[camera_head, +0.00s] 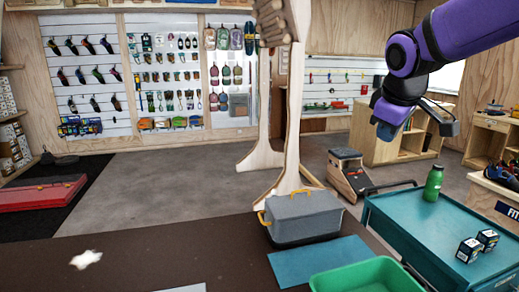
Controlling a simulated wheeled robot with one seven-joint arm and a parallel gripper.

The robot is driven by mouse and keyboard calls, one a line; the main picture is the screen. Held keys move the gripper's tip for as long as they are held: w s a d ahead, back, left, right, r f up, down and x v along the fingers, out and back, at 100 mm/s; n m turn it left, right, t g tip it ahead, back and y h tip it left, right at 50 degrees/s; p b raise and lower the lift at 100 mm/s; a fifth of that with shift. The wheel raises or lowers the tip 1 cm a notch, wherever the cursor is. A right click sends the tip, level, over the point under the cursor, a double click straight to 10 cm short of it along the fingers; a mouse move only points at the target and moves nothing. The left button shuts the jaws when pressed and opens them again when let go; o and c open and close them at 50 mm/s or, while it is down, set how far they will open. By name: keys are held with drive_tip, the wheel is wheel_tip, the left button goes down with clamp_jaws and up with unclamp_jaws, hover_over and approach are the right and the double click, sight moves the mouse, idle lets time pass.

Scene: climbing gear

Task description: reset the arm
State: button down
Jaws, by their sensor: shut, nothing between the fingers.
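My purple arm (455,35) reaches in from the upper right corner. My gripper (446,124) hangs at the right, high above the teal table, with its dark fingers partly seen from the side. It is shut and holds nothing. No object touches it in this view.
A teal table (420,232) stands at the right with a green bottle (433,183) and two small dark boxes (477,246). A brown table (170,255) in front carries a grey case (302,216), a green tray (367,276) and a white chalky patch (86,259). A wooden post (291,120) stands beyond.

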drive_tip(key=s+d+f+m, duration=0.1)
drive_tip(key=s+m, duration=0.1)
drive_tip(key=s, duration=0.5)
drive_tip(key=s+d+f+m+y, duration=0.1)
drive_tip(key=s+m, duration=0.2)
drive_tip(key=s, duration=0.5)
drive_tip(key=s+d+f+m, duration=0.1)
drive_tip(key=s+f+m, duration=0.1)
drive_tip(key=s, duration=0.6)
drive_tip(key=shift+d+m, duration=0.2)
drive_tip(key=shift+m, duration=0.4)
